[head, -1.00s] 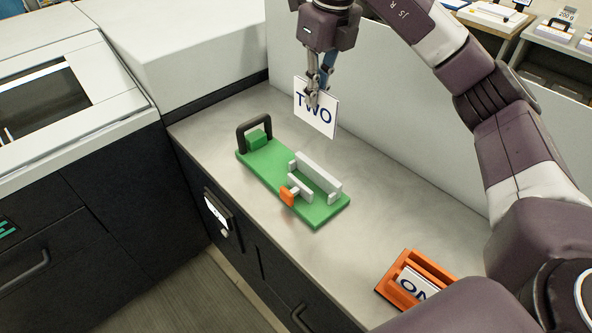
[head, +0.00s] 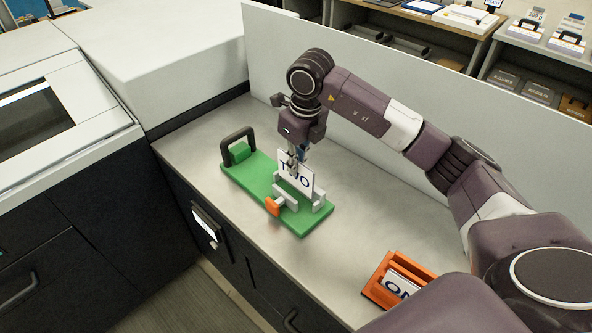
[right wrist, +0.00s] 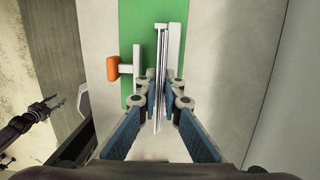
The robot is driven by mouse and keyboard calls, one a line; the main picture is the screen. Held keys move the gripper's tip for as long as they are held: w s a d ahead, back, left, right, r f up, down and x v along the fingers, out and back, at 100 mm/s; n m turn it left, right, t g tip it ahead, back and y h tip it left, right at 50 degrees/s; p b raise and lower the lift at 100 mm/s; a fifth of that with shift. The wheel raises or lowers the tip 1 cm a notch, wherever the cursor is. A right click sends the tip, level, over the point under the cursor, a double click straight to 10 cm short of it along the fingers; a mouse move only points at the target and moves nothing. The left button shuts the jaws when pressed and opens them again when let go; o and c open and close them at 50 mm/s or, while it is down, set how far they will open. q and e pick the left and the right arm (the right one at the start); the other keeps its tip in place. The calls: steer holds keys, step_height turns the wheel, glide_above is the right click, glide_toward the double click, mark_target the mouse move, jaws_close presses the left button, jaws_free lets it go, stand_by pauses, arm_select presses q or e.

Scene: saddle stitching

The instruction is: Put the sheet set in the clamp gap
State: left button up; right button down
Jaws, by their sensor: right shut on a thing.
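The sheet set (head: 297,178), a white upright card marked TWO, is gripped by my right gripper (head: 293,165). Its lower edge is at the grey jaws of the green clamp (head: 262,180). In the right wrist view the sheet set (right wrist: 160,75) is edge-on between the fixed grey bar (right wrist: 175,50) and the smaller grey jaw (right wrist: 137,68) with the orange knob (right wrist: 112,68). It lies close beside the bar, with a gap to the smaller jaw. How deep its lower edge sits is hidden. A dark gripper, apparently my left one (right wrist: 54,102), shows small at the left of that view.
An orange holder (head: 377,282) with a white card marked ON, partly hidden by my arm, stands at the front right. A black arch (head: 238,138) and green block stand on the clamp base's far end. A pale panel (head: 400,130) rises behind the worktop.

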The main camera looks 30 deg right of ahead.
mark_target(294, 185)
step_height(294, 185, down, 3)
steer(key=shift+f+p, duration=0.2)
steer(key=shift+p, duration=0.3)
steer(key=shift+f, duration=0.25)
steer(key=c, duration=2.1)
jaws_free()
steer(key=shift+r, duration=0.1)
